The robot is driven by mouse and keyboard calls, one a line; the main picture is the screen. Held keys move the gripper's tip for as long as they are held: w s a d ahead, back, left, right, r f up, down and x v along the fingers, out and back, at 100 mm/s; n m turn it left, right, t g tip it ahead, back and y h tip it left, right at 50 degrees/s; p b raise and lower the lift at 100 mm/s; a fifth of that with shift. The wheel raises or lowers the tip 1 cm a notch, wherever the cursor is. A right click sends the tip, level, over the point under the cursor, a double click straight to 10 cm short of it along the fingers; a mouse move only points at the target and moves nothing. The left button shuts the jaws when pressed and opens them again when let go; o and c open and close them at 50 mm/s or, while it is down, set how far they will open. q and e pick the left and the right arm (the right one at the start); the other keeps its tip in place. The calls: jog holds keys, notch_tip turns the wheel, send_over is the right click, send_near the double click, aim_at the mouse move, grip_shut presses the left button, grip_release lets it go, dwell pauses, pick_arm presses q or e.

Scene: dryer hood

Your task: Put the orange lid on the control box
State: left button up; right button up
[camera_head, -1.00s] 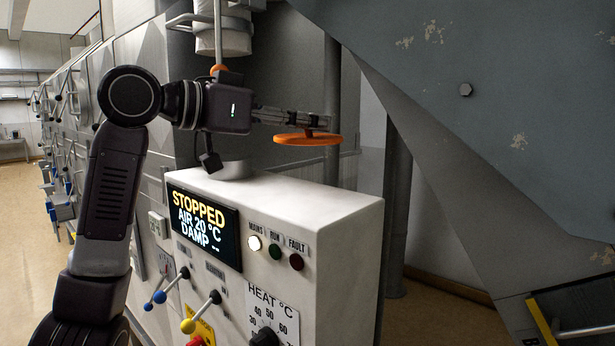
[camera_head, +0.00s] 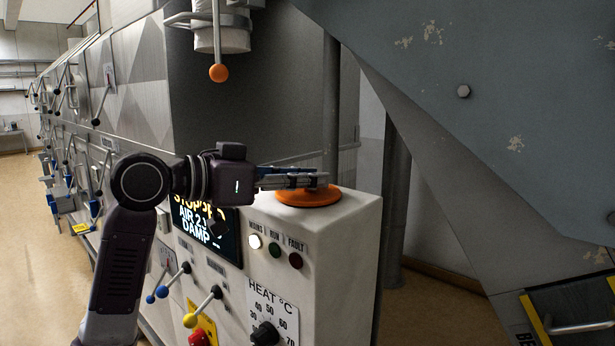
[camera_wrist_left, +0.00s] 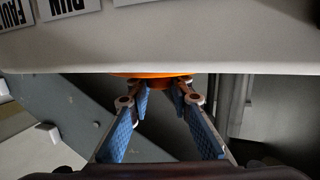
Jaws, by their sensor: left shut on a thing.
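The white control box (camera_head: 335,240) stands in the middle of the head view, with a display, lamps and a heat dial on its front. The orange lid (camera_head: 308,198) is a flat disc, level, at the top of the box toward its right end. I cannot tell whether it touches the top. My left gripper (camera_head: 322,181) is shut on the lid's grip from the left. The wrist view shows the blue-padded fingers (camera_wrist_left: 157,88) at the lid (camera_wrist_left: 150,76), partly hidden by the box edge (camera_wrist_left: 230,68). My right gripper is not in view.
A sloping grey metal hood (camera_head: 500,110) fills the right. An orange ball-ended rod (camera_head: 218,73) hangs above my arm. Blue (camera_head: 162,291) and yellow (camera_head: 190,320) ball levers stick out from the box front. Grey machines line the left beside open floor.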

pick_arm(q)
jog(key=shift+f, duration=0.15)
jog(key=o, duration=0.8)
jog(key=shift+a, duration=0.1)
jog(key=shift+s+a+b, duration=0.2)
jog(key=shift+a+b, duration=0.1)
jog(key=shift+b, duration=0.1)
jog(key=b+v, duration=0.4)
jog(key=v, duration=0.7)
jog(key=shift+r+b, duration=0.3)
jog(key=shift+b, duration=0.05)
jog(key=shift+s, duration=0.15)
